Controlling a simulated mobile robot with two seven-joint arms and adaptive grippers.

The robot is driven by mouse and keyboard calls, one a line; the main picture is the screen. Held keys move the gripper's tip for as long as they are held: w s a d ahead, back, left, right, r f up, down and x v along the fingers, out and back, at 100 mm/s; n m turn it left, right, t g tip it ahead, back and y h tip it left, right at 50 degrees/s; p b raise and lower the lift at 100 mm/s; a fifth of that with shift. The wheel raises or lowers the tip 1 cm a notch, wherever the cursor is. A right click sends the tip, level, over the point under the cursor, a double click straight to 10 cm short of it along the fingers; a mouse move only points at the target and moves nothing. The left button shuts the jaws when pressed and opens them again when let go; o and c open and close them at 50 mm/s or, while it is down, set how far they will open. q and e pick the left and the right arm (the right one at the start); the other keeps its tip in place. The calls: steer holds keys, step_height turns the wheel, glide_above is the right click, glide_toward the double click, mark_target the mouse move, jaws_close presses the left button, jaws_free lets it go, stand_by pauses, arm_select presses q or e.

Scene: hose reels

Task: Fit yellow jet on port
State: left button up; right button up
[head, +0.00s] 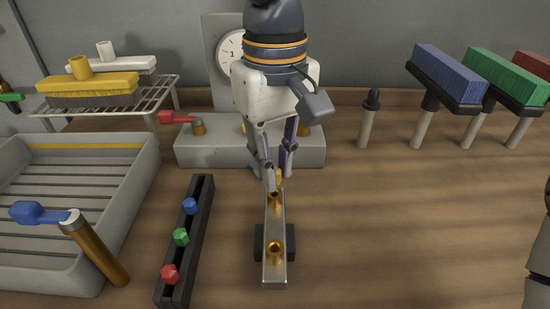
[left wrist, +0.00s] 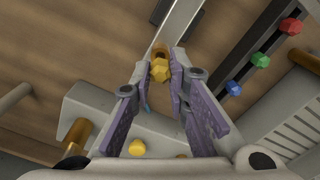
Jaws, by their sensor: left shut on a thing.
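My left gripper (head: 275,183) points down in the middle of the head view, shut on the yellow jet (head: 279,176). In the left wrist view the faceted yellow jet (left wrist: 160,71) sits between the purple-padded fingertips (left wrist: 162,66).
A dark rack (head: 186,245) left of the bar holds blue, green and red jets. A grey tray (head: 143,170) and a brass post with blue lever (head: 100,250) stand further left. A grey block (head: 200,150) with a gauge is behind. Brushes stand back right; table right of the bar is clear.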

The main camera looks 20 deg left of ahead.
arm_select(q)
steer(key=shift+f, duration=1.15)
steer(key=o, duration=0.9)
step_height(320, 180, up, 12)
steer(key=shift+f, duration=0.1)
